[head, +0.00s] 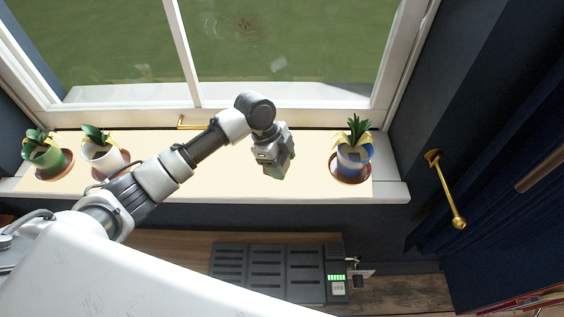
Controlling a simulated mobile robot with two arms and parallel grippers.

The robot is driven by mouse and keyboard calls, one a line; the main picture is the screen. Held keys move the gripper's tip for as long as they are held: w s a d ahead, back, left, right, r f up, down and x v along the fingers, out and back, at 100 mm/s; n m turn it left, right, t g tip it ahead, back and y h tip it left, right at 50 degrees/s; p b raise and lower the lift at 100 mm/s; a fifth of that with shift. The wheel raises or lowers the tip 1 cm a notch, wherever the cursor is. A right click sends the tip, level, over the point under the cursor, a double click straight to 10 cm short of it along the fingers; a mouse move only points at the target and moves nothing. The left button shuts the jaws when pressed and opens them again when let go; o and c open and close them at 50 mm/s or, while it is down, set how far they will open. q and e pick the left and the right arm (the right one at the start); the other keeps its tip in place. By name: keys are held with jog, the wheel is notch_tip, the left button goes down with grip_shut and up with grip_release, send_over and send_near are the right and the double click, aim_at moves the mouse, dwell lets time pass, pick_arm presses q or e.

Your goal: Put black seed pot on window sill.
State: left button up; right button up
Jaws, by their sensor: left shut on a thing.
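The window sill (226,178) is a pale, sunlit ledge below the window. My left gripper (279,168) is over the sill's middle-right part, pointing down. It is shut on a small greenish thing (284,169), mostly hidden by the gripper. I cannot tell if this is the black seed pot, which I do not make out elsewhere. I also cannot tell whether the held thing touches the sill. My right gripper is not in view.
A blue-and-white potted plant (353,156) stands at the sill's right. A green pot (44,159) and a white pot (103,158) stand at its left. The sill around my gripper is clear. A black slotted unit (285,272) lies below. A brass holder (446,190) is on the right.

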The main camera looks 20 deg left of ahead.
pick_arm(q)
jog(key=shift+f, duration=0.75)
jog(key=shift+f, duration=0.1)
jog(key=o, duration=1)
jog(key=b+v, duration=0.2)
jog(key=v, duration=1)
